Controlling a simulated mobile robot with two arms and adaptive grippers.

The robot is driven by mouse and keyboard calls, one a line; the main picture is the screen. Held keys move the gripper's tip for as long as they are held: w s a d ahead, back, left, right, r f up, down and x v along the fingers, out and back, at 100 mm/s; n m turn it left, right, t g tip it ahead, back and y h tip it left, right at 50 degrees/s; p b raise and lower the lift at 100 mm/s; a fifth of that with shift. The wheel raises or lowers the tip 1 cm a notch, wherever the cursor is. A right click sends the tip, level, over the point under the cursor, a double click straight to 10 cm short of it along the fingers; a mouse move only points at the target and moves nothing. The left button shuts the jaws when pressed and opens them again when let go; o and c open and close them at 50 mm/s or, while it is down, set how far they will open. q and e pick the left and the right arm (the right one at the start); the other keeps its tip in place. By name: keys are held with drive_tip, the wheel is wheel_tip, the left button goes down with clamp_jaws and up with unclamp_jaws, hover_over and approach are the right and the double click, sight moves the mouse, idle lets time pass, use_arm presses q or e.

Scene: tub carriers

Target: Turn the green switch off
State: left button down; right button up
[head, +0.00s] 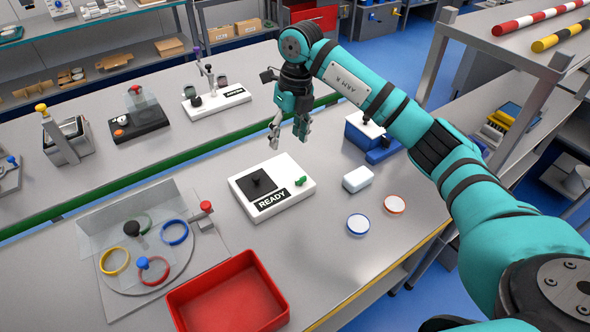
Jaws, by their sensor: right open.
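The green switch (301,181) is a small lever on the right front of a white box (242,187). The box also has a black square plate with a short black post and a black label reading READY. The switch looks tilted to one side; I cannot tell which position counts as on. My right gripper (288,139) is open and empty, pointing down above the table. In the picture it is above the box's back edge, apart from the switch. My left gripper is not in view.
A small white block (357,179) sits right of the box, with a blue-rimmed disc (357,224) and an orange-rimmed disc (394,204) nearby. A red tray (228,296) is in front. A plate with coloured rings (121,298) stands left, a blue device (369,138) behind right.

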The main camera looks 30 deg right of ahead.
sight(301, 178)
drive_tip(key=shift+m+h, duration=0.3)
drive_tip(key=shift+h, duration=0.4)
drive_tip(key=d+f+p, duration=0.1)
drive_tip(key=f, duration=0.3)
drive_tip(key=d+f+p, duration=0.1)
drive_tip(key=f+p, duration=0.1)
drive_tip(key=f, duration=0.3)
drive_tip(key=d+f+p, duration=0.1)
drive_tip(key=f, duration=0.4)
drive_tip(key=shift+s+d+f, duration=0.2)
drive_tip(key=shift+f, duration=0.6)
drive_tip(key=c, duration=1.1)
drive_tip(key=shift+c, duration=0.2)
